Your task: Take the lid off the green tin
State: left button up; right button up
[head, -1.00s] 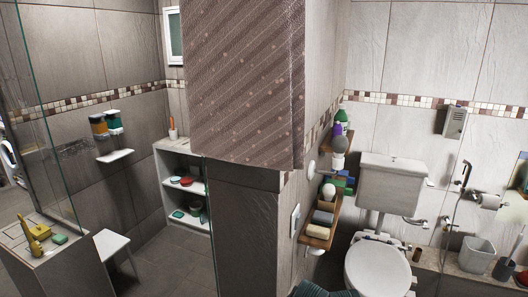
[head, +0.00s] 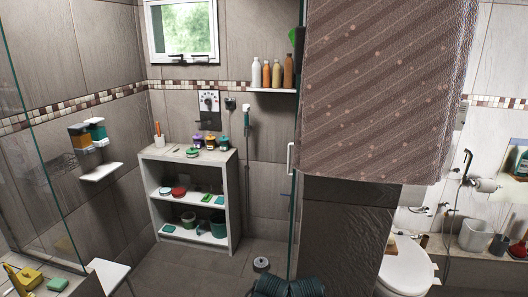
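On top of the white shelf unit (head: 187,156) stand small coloured tins in a row. The green tin (head: 223,144) appears to be the right-hand one, beside a yellowish tin (head: 210,143) and a purple one (head: 197,140). It is small in view, and I cannot tell its lid apart from its body. A low green item (head: 193,153) lies in front of the row. Neither of my grippers is in view.
Glass panels stand at the left (head: 40,130) and centre (head: 297,170). A patterned curtain (head: 385,90) hangs at the right. A white stool (head: 108,277) is at lower left, and a small round item (head: 261,264) sits on the floor. Floor in front of the unit is mostly clear.

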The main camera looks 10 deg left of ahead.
aim_at(192, 150)
jog(key=i+j, duration=0.2)
jog(key=j, duration=0.2)
jog(key=i+j, duration=0.15)
jog(key=j, duration=0.25)
jog(key=i+j, duration=0.2)
jog(key=j, duration=0.15)
jog(key=i+j, duration=0.2)
jog(key=j, duration=0.2)
jog(key=i+j, duration=0.3)
jog(key=i, duration=0.25)
jog(key=i+j, duration=0.25)
jog(key=i, duration=0.3)
jog(key=i+j+z, duration=0.1)
jog(key=i+j, duration=0.2)
jog(key=i, duration=0.25)
jog(key=i+j, duration=0.3)
jog(key=i, duration=0.25)
jog(key=i+j, duration=0.3)
jog(key=i, duration=0.25)
